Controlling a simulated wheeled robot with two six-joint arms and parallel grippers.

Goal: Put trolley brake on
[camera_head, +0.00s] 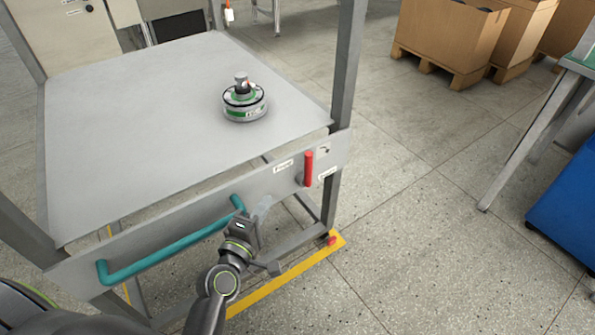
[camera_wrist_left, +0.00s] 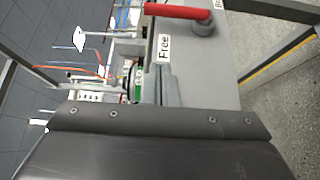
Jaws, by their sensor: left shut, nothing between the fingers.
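The trolley (camera_head: 130,110) has a grey front panel with a red brake lever (camera_head: 309,168) at its right end. The lever stands about upright, between a "Free" label (camera_head: 283,166) on its left and another label (camera_head: 328,172) on its right. In the left wrist view the lever (camera_wrist_left: 178,11) lies across the top, with the "Free" label (camera_wrist_left: 163,47) below it. My left gripper (camera_head: 263,208) is shut and empty in front of the panel, left of and below the lever, apart from it. The gripper body fills the bottom of the wrist view.
A teal handle bar (camera_head: 170,245) runs along the panel, close to my left gripper. A hub motor (camera_head: 245,103) stands on the trolley top. Yellow floor tape (camera_head: 285,277) lies below. Cardboard boxes (camera_head: 450,35) and a blue bin (camera_head: 570,205) stand right. The floor between is clear.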

